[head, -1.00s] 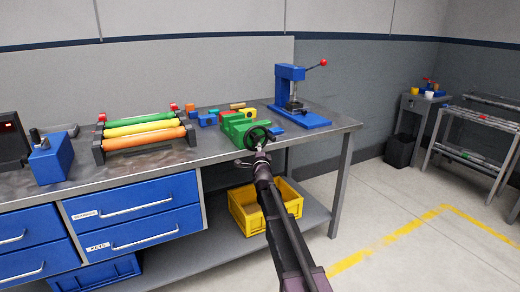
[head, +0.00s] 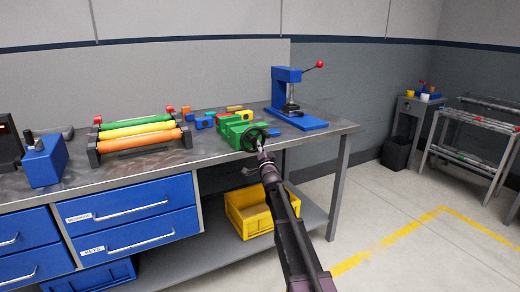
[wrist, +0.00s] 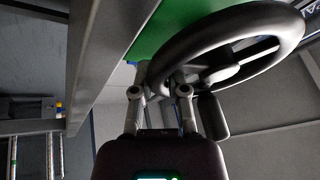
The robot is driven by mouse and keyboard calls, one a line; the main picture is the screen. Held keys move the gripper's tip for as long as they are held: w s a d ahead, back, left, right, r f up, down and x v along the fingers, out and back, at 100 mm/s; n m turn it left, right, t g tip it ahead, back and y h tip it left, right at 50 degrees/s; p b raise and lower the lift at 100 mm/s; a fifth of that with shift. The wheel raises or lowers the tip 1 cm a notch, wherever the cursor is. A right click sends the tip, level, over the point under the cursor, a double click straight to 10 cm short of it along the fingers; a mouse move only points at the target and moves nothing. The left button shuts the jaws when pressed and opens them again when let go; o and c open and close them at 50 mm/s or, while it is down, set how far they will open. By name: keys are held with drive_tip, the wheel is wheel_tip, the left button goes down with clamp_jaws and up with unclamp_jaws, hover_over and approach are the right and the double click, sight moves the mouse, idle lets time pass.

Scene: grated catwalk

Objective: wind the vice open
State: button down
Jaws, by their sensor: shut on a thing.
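The green vice (head: 232,127) sits at the front edge of the workbench. Its dark round handwheel (head: 253,139) faces out toward me, and the wheel also shows large in the wrist view (wrist: 284,28) against the green body (wrist: 160,28). My gripper (head: 260,150) reaches up to the lower part of the wheel and is shut on it. In the wrist view my two fingertips (wrist: 160,92) are at the near side of the rim, and a dark crank handle (wrist: 213,116) hangs just right of them. The exact contact between fingers and rim is partly hidden.
The steel bench top (head: 205,165) carries a blue press (head: 286,75) with a red-tipped lever behind the vice. Coloured rollers (head: 138,133) and small blocks lie to the left. A yellow bin (head: 250,222) stands on the shelf below. The floor at right is open.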

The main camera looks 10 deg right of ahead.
drive_tip(key=shift+w+d+r+n+y, duration=0.1)
drive_tip(key=shift+d+r+n+y, duration=0.1)
drive_tip(key=shift+n+y, duration=0.4)
drive_tip(key=shift+w+d+r+n+y, duration=0.1)
drive_tip(key=shift+d+r+n+y, duration=0.1)
drive_tip(key=shift+n, duration=0.65)
drive_tip(key=shift+d+r+n+y, duration=0.15)
drive_tip(key=shift+n+y, duration=0.25)
drive_tip(key=shift+n, duration=0.35)
drive_tip(key=c, duration=0.9)
unclamp_jaws()
drive_tip(key=shift+f, duration=0.1)
drive_tip(key=shift+s, duration=0.1)
